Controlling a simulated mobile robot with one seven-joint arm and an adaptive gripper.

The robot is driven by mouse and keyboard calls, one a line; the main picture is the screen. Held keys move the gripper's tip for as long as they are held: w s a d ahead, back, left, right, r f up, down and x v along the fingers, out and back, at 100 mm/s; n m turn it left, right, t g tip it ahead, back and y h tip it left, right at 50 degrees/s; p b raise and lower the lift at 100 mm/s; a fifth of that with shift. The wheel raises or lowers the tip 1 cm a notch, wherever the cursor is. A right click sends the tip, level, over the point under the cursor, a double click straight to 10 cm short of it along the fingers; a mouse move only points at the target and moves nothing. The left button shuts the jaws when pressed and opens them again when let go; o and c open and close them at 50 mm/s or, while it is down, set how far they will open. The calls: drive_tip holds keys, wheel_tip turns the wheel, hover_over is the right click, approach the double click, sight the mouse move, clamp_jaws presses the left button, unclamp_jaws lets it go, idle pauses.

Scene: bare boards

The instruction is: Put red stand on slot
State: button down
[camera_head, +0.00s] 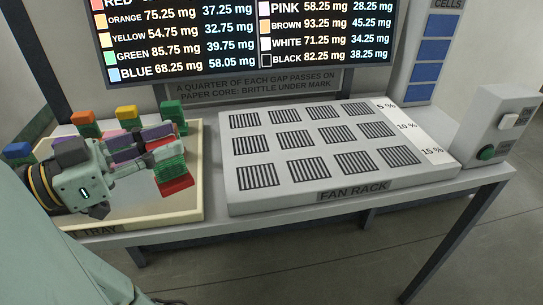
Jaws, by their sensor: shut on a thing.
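The red stand (177,187) shows as a red block at the right side of the tray, below the fingertips of my gripper (163,157). My gripper reaches in from the left and is shut on the red stand. Its fingers hide the upper part of the stand, and a green ridged part shows just above the red. I cannot tell whether the stand touches the tray. The slots are striped dark patches (308,172) in rows on the grey fan rack (240,205), right of my gripper. All visible slots look empty.
The cream tray (196,211) also holds a green stand (173,113), a yellow one (126,112), an orange one (84,118) and a blue one (18,151). A dose board (250,40) stands behind. A control box (500,125) with a green button is at right.

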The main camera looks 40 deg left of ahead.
drive_tip(key=shift+w+d+f+p, duration=0.65)
drive_tip(key=shift+w+d+f, duration=0.3)
drive_tip(key=shift+w, duration=1.45)
drive_tip(key=shift+w+d+f+p, duration=0.65)
drive_tip(key=shift+w+d, duration=0.45)
drive_tip(key=shift+w, duration=1.25)
drive_tip(key=shift+w+d+f+p, duration=0.6)
drive_tip(key=shift+w+d+f, duration=0.35)
drive_tip(key=shift+w, duration=1.45)
drive_tip(key=c, duration=1.4)
unclamp_jaws()
